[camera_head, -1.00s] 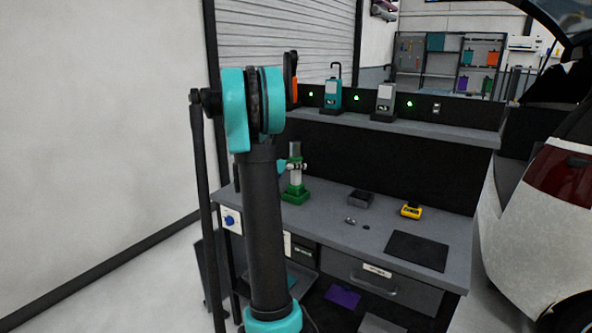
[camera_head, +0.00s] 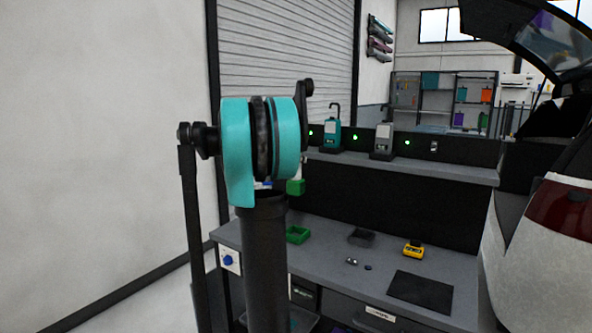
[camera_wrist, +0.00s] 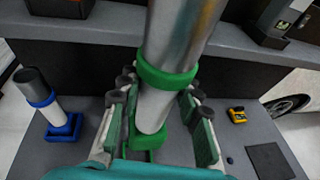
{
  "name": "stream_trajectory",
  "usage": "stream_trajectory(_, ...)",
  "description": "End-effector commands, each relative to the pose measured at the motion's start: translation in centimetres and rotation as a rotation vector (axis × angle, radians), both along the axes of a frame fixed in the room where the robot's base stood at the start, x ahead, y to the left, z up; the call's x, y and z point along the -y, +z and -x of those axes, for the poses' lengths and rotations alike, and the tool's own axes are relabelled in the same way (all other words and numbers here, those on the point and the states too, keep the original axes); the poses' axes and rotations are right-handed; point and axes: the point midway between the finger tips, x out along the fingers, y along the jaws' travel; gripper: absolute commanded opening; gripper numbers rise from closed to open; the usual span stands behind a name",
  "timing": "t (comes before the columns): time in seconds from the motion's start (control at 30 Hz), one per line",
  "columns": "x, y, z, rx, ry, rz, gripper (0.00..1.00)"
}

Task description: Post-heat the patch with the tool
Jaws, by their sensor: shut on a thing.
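In the wrist view my gripper (camera_wrist: 158,92) is shut on a grey-silver tube-shaped tool (camera_wrist: 180,35) with a green collar (camera_wrist: 165,78). The tool stands lengthwise between the two fingers, with a pale lower part and green below it. In the head view a green part (camera_head: 295,187) shows beside my arm, above a green square holder (camera_head: 297,235) on the workbench (camera_head: 340,275). My arm hides the gripper and most of the tool there. I cannot make out the patch in either view.
A similar tool with a blue collar and base (camera_wrist: 62,120) stands left in the wrist view. The bench holds a grey tray (camera_head: 361,237), a yellow device (camera_head: 413,249) and a dark mat (camera_head: 420,290).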

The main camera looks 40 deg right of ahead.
Motion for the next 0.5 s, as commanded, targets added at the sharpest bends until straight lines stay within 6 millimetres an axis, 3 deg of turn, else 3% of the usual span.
stream_trajectory(0.5, -4.7, 0.6, 1.8, 0.0, 0.002, 0.001, 0.0)
